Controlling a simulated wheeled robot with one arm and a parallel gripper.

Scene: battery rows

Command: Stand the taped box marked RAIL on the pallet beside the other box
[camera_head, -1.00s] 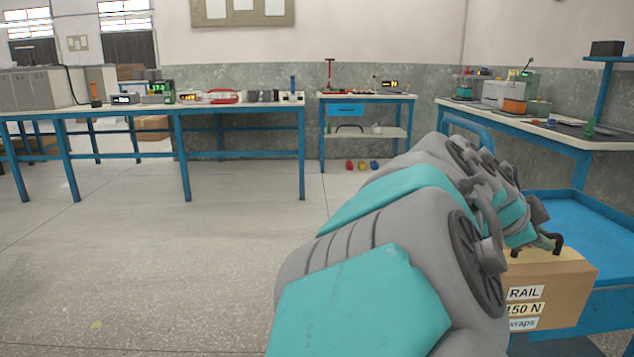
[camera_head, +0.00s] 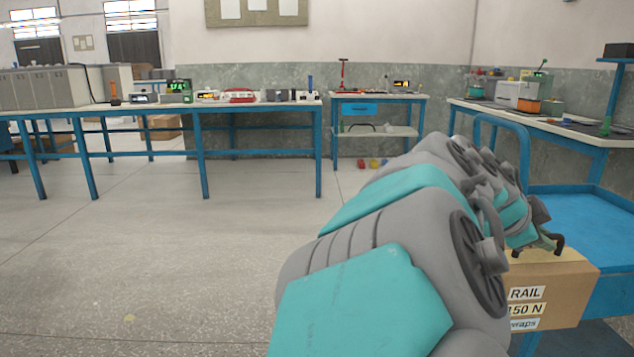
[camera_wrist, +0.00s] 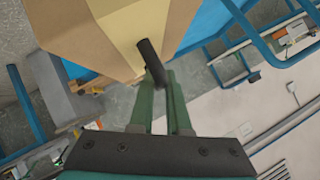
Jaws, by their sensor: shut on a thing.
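The taped cardboard box marked RAIL (camera_head: 565,295) is at the lower right of the head view, with white labels on its front. My gripper (camera_head: 545,243) is at its top and shut on it. In the wrist view the box (camera_wrist: 75,30) fills the upper left, with a pale tape strip down its middle. The green fingers of my gripper (camera_wrist: 155,65) reach its near edge. The box's underside is hidden. I cannot make out the pallet or the other box for certain in these views.
A blue trolley (camera_head: 585,215) stands close behind the box at the right. A long blue-legged bench (camera_head: 255,106) runs across the left, with a cardboard box (camera_head: 163,127) on the floor beyond it. A small bench (camera_head: 375,97) stands at the back. The floor (camera_head: 170,250) at the left is clear.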

